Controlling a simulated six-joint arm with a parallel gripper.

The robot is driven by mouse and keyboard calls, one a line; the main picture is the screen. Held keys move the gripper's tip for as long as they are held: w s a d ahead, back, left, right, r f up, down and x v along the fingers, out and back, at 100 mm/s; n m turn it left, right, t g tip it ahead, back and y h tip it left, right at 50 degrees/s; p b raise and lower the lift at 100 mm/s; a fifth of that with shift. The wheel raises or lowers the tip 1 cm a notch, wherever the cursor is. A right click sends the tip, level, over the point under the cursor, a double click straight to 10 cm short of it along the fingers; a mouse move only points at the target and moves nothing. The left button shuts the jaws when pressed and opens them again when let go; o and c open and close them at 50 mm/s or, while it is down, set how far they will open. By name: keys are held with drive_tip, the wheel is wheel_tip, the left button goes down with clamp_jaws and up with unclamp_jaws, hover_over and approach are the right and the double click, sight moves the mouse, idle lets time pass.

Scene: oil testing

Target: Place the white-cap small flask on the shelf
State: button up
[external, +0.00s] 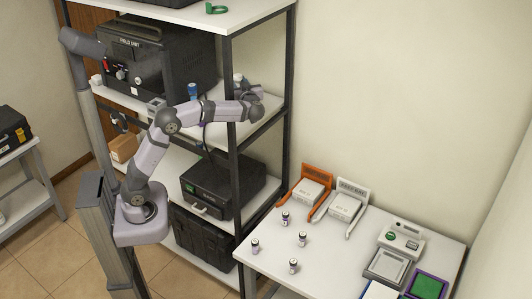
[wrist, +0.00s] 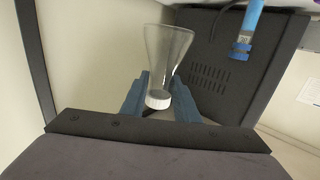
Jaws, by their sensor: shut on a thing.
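The small flask (wrist: 168,55) is clear glass with a white cap (wrist: 158,99). In the wrist view its cap end points down the picture and its wide base points up. My gripper (wrist: 160,100) is shut on it near the cap, with a blue finger on each side. In the external view my gripper (external: 244,88) is at the right end of the rack's middle shelf (external: 266,108), and a small white spot there looks like the cap. I cannot tell whether the flask's base touches the shelf.
A blue bottle (external: 193,91) stands on the same shelf and shows in the wrist view (wrist: 247,28), beside a large black unit (external: 160,60). A dark rack post (external: 232,100) is close to my arm. Small vials (external: 293,266) and instruments stand on the white table (external: 335,260).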

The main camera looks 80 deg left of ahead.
drive_tip(key=shift+f+p, duration=1.15)
drive_tip(key=shift+f, duration=3.35)
drive_tip(key=shift+f, duration=0.25)
drive_tip(key=o, duration=1.1)
drive_tip(key=shift+r, duration=0.1)
drive_tip(key=shift+r, duration=0.2)
drive_tip(key=d, duration=0.1)
drive_tip(key=d+b, duration=0.1)
drive_tip(key=d, duration=0.1)
drive_tip(key=shift+w+f, duration=0.15)
drive_tip(key=shift+w, duration=0.05)
wheel_tip(320, 180, up, 7)
drive_tip(key=shift+s+r+b, duration=0.1)
drive_tip(key=shift+r+b, duration=0.1)
drive_tip(key=shift+b, duration=0.95)
